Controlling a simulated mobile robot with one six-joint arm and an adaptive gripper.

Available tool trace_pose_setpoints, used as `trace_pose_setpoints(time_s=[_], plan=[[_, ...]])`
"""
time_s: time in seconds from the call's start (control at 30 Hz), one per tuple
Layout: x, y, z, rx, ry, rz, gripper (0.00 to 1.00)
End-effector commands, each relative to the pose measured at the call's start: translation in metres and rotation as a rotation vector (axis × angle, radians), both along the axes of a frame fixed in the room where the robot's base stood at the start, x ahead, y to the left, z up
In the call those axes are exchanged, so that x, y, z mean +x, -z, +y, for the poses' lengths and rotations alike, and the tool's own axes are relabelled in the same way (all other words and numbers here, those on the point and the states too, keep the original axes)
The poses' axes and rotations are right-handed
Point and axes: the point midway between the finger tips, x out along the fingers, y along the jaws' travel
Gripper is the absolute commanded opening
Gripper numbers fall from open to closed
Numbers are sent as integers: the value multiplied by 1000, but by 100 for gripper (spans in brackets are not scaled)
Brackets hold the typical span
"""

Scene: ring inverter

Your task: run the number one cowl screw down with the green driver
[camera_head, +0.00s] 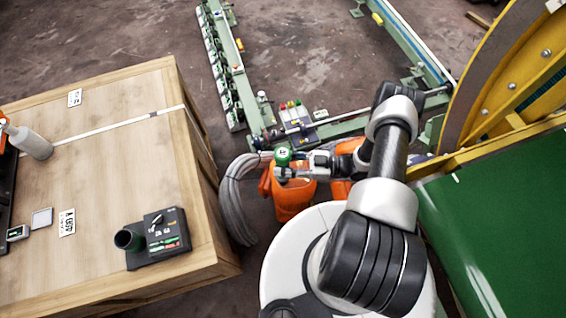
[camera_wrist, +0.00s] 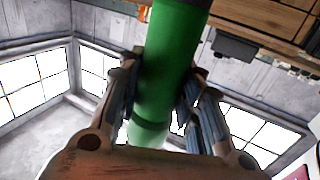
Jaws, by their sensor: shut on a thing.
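My gripper (camera_head: 296,168) is shut on the green driver (camera_head: 283,155) and holds it in the air to the right of the wooden crate. The wrist view shows the driver's thick green body (camera_wrist: 172,70) between the two fingers of my gripper (camera_wrist: 160,95). The driver's far end and tip are hidden or out of frame. I cannot make out the number one cowl screw in either view.
The wooden crate (camera_head: 110,200) carries a dark holder (camera_head: 160,238) with a round cup, and a grey bottle (camera_head: 30,142). Orange objects (camera_head: 292,200) and a grey hose coil (camera_head: 238,195) lie below my gripper. A yellow-rimmed wheel (camera_head: 510,75) and green panel (camera_head: 500,230) stand at the right.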

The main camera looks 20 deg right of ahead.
Motion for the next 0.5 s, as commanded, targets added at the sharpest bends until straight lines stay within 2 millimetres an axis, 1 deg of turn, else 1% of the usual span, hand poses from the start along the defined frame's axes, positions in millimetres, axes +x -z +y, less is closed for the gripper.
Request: trace_pose_setpoints(time_s=[0.5], plan=[[0, 6, 0, 3, 0, -1, 2]])
